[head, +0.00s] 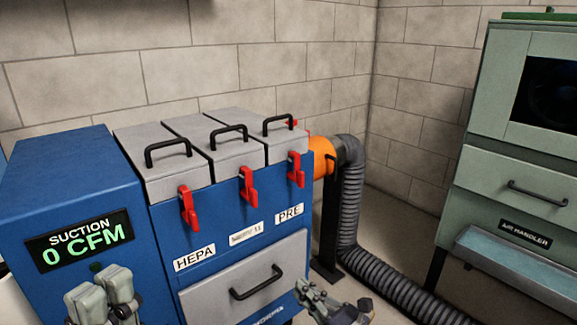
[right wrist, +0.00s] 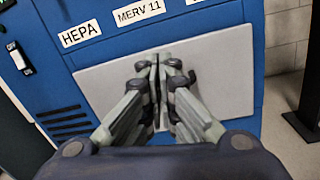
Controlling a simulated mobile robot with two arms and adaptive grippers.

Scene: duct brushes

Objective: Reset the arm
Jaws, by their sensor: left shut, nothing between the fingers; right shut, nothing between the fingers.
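My left gripper (head: 100,288) shows at the bottom left of the head view, in front of the blue suction cabinet (head: 62,185). Its fingers are together and empty. My right gripper (head: 308,290) is low in the head view, by the lower right corner of the grey drawer front (head: 215,298). In the right wrist view its fingers (right wrist: 161,62) are closed with nothing between them, in front of the grey panel (right wrist: 222,68).
Three grey lids (head: 225,150) with black handles and red latches (head: 248,187) top the blue filter unit. The display reads 0 CFM (head: 85,246). An orange collar (head: 321,156) joins a grey hose (head: 350,205) running along the floor. A green air handler (head: 485,205) stands right.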

